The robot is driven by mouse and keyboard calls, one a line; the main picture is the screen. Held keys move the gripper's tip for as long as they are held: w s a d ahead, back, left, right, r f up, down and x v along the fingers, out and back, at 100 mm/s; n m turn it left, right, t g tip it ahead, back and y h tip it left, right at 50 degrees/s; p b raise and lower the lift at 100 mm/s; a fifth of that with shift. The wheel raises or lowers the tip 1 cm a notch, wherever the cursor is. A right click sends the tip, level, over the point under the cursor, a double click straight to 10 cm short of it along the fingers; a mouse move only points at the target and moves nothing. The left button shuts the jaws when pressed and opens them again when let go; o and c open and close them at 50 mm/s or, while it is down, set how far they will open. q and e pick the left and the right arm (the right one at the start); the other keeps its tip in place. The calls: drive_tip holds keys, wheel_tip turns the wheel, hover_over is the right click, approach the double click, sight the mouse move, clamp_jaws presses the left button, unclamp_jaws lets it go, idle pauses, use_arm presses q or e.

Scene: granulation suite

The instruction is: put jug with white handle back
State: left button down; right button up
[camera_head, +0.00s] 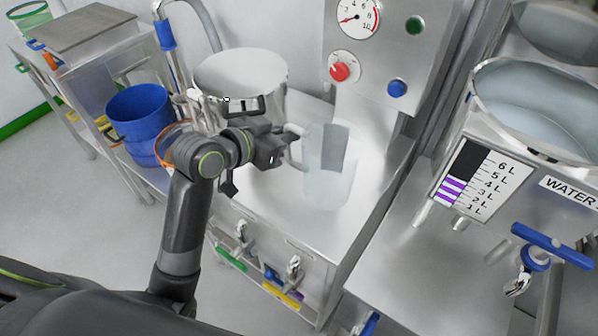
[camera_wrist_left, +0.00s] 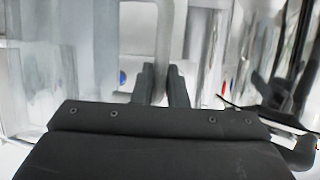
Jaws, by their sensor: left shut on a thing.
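The translucent jug with a white handle (camera_head: 328,178) stands upright over the steel worktop, right of my left gripper. I cannot tell whether its base touches the steel. My left gripper (camera_head: 284,146) is shut on the jug's handle, on the side facing left. In the left wrist view the pale handle (camera_wrist_left: 164,35) runs upright between the two dark fingers of the gripper (camera_wrist_left: 161,88). My right gripper is not in view.
A steel vessel (camera_head: 245,75) stands behind my left arm. A control panel with a gauge (camera_head: 355,18) rises behind the jug. At right is a water tank (camera_head: 530,110) with a blue-handled tap (camera_head: 550,247). Blue buckets (camera_head: 140,112) sit on a cart at left. Bare worktop lies in front of the jug.

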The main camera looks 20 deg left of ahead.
sight(286, 160)
use_arm(q)
drive_tip(key=shift+f, duration=1.3)
wheel_tip(286, 160, down, 3)
drive_tip(key=shift+f+b, duration=0.1)
drive_tip(key=shift+b, duration=0.25)
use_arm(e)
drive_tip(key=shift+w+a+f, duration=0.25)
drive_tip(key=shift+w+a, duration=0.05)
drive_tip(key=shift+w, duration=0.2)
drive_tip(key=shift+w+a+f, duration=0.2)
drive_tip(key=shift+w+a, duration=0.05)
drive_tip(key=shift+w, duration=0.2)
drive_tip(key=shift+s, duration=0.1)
use_arm(q)
drive_tip(key=shift+f, duration=0.1)
drive_tip(key=c, duration=1.4)
unclamp_jaws()
drive_tip(key=shift+c, duration=0.2)
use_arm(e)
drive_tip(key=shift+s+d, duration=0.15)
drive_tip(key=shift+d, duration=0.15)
